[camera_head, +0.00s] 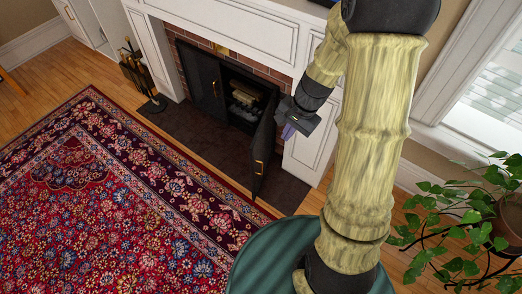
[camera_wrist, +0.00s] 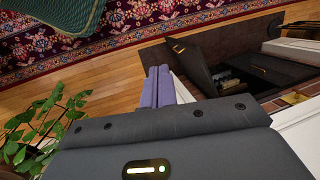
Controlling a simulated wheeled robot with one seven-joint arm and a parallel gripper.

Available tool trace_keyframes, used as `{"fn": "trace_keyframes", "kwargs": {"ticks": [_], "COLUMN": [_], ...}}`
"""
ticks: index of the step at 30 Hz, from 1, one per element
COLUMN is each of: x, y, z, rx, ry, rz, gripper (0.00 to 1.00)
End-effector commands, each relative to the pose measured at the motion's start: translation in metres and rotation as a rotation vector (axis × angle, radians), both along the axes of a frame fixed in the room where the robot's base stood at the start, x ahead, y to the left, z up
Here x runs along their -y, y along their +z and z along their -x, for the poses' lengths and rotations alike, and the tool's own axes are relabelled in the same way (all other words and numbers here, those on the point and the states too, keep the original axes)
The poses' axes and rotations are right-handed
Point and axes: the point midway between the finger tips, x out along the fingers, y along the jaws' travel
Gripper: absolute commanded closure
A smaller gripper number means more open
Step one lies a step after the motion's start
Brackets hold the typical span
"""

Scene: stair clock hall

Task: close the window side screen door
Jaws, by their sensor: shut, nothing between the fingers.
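The fireplace screen has two black doors with brass handles. The window side door (camera_head: 265,145), the right one, stands swung out over the dark hearth, its handle low near its free edge. It also shows in the wrist view (camera_wrist: 192,66). The other door (camera_head: 198,80) lies across the left of the opening and looks shut. My gripper (camera_head: 288,131) is just right of the open door, on its window side, with its purple fingers (camera_wrist: 158,86) together and empty. In the wrist view a gap shows between fingertips and door; contact is not clear in the head view.
Logs (camera_head: 245,96) show in the firebox. A white mantel surround (camera_head: 308,158) stands close to my gripper. A fire tool stand (camera_head: 145,78) is left of the hearth. A potted plant (camera_head: 462,215) is at right, near the window. The patterned rug (camera_head: 120,200) is clear.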

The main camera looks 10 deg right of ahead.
Motion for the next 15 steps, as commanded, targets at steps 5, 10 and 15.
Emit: {"fn": "trace_keyframes", "kwargs": {"ticks": [5,10,15], "x": [0.005,0.014,0.029], "y": [-0.071,-0.132,-0.196], "z": [-0.039,-0.074,-0.107], "rx": [-0.095,-0.177,-0.255], "ry": [-0.285,-0.562,-0.839], "rz": [-0.148,-0.301,-0.464], "gripper": [1.00,1.00,1.00]}}
